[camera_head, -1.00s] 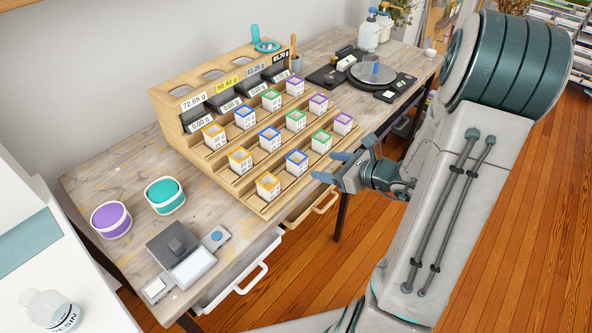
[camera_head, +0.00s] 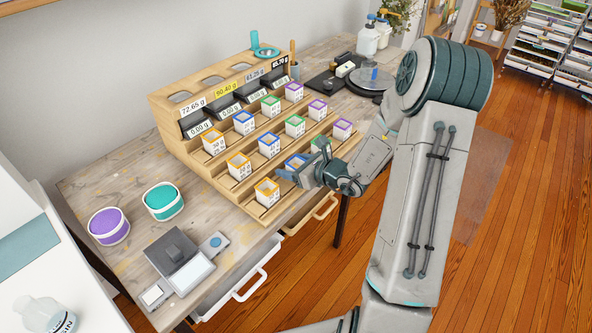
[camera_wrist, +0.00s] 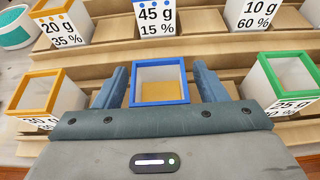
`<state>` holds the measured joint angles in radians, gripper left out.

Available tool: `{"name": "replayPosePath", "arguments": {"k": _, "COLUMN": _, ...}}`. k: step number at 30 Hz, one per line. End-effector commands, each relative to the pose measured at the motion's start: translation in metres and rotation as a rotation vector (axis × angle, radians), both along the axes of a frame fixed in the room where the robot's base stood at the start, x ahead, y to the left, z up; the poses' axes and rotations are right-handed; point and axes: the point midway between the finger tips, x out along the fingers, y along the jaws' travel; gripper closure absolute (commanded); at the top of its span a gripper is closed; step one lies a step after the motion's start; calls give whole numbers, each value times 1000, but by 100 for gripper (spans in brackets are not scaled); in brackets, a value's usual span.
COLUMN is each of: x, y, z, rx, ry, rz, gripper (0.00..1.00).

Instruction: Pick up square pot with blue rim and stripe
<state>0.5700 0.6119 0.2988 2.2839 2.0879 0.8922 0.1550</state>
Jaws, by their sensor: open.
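A square white pot with a blue rim (camera_wrist: 160,78) stands on the front step of the wooden rack, between the two fingers of my gripper (camera_wrist: 160,68). The jaws are open, one finger on each side of it. Its front face and any stripe are hidden by my gripper. In the head view this pot (camera_head: 294,160) is partly covered by my gripper (camera_head: 287,174). Two other blue-rimmed pots stand on the middle step (camera_head: 269,145) and the back step (camera_head: 244,122). The middle one shows blue dots and "45 g 15%" in the wrist view (camera_wrist: 155,17).
An orange-rimmed pot (camera_wrist: 37,92) stands left of my gripper and a green-rimmed pot (camera_wrist: 284,80) close on its right. Several other pots fill the stepped rack (camera_head: 225,178). Purple (camera_head: 109,226) and teal (camera_head: 163,201) tubs and a scale (camera_head: 190,270) stand on the table.

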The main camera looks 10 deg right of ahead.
Motion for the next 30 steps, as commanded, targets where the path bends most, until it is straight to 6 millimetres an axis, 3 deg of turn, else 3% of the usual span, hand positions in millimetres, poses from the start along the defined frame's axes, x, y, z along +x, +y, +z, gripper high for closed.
{"name": "replayPosePath", "arguments": {"k": 10, "x": 6, "y": 5, "z": -3, "rx": 0, "ry": 0, "rz": 1, "gripper": 37}}
{"name": "replayPosePath", "arguments": {"k": 15, "x": 6, "y": 5, "z": -3, "rx": -1, "ry": -1, "rz": 0, "gripper": 83}}
{"name": "replayPosePath", "arguments": {"k": 30, "x": 7, "y": 5, "z": 7, "rx": -1, "ry": -2, "rz": 0, "gripper": 82}}
